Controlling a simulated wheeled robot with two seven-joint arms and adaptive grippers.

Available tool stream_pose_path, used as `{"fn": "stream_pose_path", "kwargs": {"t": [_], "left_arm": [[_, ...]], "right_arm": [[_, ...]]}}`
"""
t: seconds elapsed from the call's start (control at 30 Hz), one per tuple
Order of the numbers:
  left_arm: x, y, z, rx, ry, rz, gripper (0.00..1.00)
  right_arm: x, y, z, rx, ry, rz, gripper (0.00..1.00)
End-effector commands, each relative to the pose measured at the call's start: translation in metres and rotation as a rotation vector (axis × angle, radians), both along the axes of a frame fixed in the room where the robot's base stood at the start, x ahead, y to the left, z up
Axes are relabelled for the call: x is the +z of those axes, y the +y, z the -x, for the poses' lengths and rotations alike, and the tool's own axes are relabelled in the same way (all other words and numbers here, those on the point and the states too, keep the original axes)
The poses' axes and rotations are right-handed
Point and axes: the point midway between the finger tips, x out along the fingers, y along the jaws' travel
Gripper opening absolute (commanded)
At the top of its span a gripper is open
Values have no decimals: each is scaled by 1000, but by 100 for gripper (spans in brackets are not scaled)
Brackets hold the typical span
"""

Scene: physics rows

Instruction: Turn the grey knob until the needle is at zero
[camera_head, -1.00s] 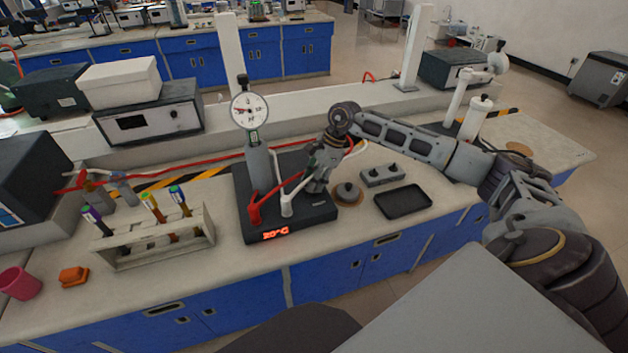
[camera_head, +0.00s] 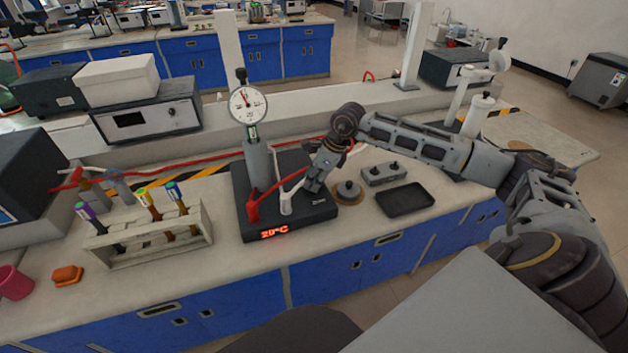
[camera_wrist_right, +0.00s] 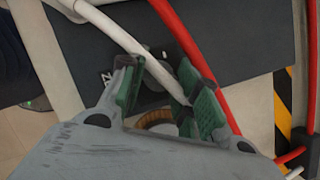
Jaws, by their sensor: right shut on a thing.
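The round white dial gauge (camera_head: 248,104) stands on a grey post at the back of a black hot plate (camera_head: 252,226). Its needle points up and slightly left, near the top of the dial; the marks are too small to read. My right gripper (camera_head: 314,184) reaches down over the right part of the plate, and its green-padded fingers show in the right wrist view (camera_wrist_right: 168,92). My left gripper is out of view.
A red lead (camera_head: 253,208) and a white lead (camera_head: 286,200) stand close left of my gripper. A tube rack (camera_head: 150,248) stands left.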

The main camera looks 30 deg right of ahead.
Motion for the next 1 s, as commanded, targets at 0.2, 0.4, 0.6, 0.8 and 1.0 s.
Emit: {"fn": "stream_pose_path", "kwargs": {"t": [0.2,0.4,0.6,0.8,1.0], "left_arm": [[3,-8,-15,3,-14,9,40],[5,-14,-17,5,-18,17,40],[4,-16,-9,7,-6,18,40],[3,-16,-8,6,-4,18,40],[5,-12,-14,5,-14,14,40]], "right_arm": [[0,0,0,-91,-2,-1,8],[1,0,0,-137,-3,0,8],[1,0,0,-150,-3,0,8],[1,0,0,-150,-3,0,8],[1,0,0,-150,-2,1,46]]}}
